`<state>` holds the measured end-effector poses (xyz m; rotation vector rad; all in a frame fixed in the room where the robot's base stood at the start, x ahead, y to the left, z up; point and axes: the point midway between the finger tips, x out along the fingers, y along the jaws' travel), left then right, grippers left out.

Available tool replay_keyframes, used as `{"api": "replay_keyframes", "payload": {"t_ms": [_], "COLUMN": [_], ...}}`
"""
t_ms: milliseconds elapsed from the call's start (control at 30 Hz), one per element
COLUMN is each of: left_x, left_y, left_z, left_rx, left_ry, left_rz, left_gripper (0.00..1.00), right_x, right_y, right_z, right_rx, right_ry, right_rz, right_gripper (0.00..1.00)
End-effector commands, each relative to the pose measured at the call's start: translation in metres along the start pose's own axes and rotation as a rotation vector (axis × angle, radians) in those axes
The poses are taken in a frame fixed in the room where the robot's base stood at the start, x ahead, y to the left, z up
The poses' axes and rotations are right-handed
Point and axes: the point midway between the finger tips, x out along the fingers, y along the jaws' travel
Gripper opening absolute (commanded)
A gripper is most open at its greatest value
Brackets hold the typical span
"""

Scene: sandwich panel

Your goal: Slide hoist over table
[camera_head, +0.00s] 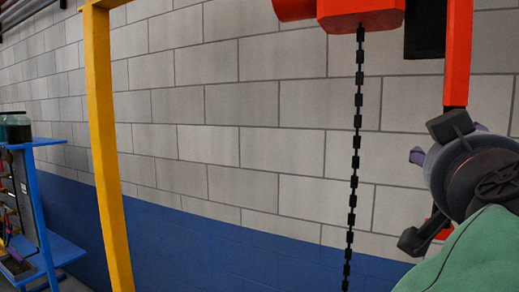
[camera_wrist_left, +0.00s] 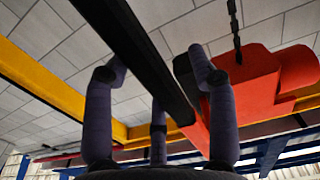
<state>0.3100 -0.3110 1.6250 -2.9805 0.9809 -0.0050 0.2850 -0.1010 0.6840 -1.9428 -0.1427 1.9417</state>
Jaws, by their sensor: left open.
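The red hoist (camera_head: 360,12) hangs at the top of the head view, with a black chain (camera_head: 352,150) dangling from it. A long red bar (camera_head: 457,50) with a black lower part hangs right of it. One dark gripper (camera_head: 437,175) is at this bar; its green-sleeved arm enters from the lower right. It matches my left gripper (camera_wrist_left: 155,85), whose open fingers lie on both sides of the black bar (camera_wrist_left: 135,50) in the left wrist view; contact is unclear. The hoist (camera_wrist_left: 255,85) also shows there. No table shows. My right gripper is not seen.
A yellow post (camera_head: 107,150) stands left of the hoist. A blue shelf rack (camera_head: 38,200) with tools and containers is at the far left. A grey and blue block wall (camera_head: 250,130) is behind. The space between post and chain looks clear.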

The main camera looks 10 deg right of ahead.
Motion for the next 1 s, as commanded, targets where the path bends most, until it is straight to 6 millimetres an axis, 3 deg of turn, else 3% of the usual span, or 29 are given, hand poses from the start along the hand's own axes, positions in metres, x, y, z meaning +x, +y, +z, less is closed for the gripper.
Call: {"api": "replay_keyframes", "payload": {"t_ms": [33, 100, 533, 1000], "left_x": [0.001, 0.001, 0.000, -0.001], "left_y": [-0.019, -0.031, -0.101, -0.175], "left_z": [0.001, 0.001, 0.001, -0.001], "left_rx": [-0.002, -0.002, -0.002, -0.002], "left_ry": [-0.005, -0.005, -0.004, -0.003], "left_rz": [-0.019, -0.019, -0.013, -0.010], "left_gripper": [0.57, 0.57, 0.57, 0.57], "right_x": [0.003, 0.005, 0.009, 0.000], "right_y": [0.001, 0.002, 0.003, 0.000], "right_z": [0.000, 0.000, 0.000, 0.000], "right_rx": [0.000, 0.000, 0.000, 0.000], "right_ry": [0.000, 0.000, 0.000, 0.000], "right_rz": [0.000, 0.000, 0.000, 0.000], "right_gripper": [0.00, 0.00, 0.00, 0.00]}}
